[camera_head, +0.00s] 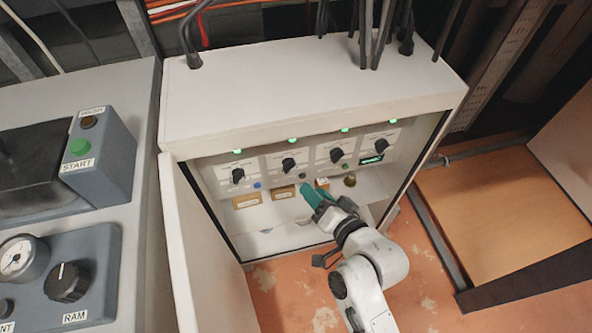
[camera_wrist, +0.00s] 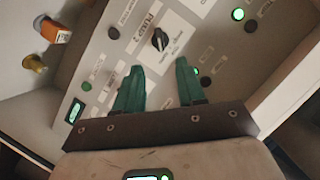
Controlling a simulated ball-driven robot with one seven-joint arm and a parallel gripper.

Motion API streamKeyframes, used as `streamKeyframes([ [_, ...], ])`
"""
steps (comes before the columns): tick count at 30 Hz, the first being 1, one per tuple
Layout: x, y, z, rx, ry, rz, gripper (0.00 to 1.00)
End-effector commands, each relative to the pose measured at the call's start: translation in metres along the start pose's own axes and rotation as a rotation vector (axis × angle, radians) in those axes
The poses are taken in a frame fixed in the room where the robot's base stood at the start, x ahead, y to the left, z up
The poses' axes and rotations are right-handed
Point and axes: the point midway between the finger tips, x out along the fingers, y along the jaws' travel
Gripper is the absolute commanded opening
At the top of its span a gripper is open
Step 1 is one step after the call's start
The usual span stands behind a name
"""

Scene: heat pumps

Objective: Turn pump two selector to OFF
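In the wrist view a black selector knob (camera_wrist: 159,39) sits on the grey panel by a label that seems to read PUMP 2. Its pointer setting is too small to read. My gripper (camera_wrist: 159,66) has its two green fingers spread apart and empty, with the knob ahead of the gap between the tips. In the head view my gripper (camera_head: 308,190) reaches into the open cabinet (camera_head: 300,95), below a row of several black knobs, such as the second from the left (camera_head: 289,164). Labels there are too small to read.
The cabinet door (camera_head: 205,255) stands open at left. Lit green lamps (camera_head: 292,140) line the panel top, and a green display (camera_head: 372,160) is at its right. A grey machine (camera_head: 75,220) with START button stands at left.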

Motion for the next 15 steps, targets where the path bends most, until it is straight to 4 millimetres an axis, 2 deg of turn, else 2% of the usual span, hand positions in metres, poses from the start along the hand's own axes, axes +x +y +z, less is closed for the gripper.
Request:
streamKeyframes([
  [9,0.055,0.001,0.0,-0.002,-0.001,0.001,0.39],
  [15,0.085,0.001,0.0,-0.003,-0.001,0.001,0.39],
])
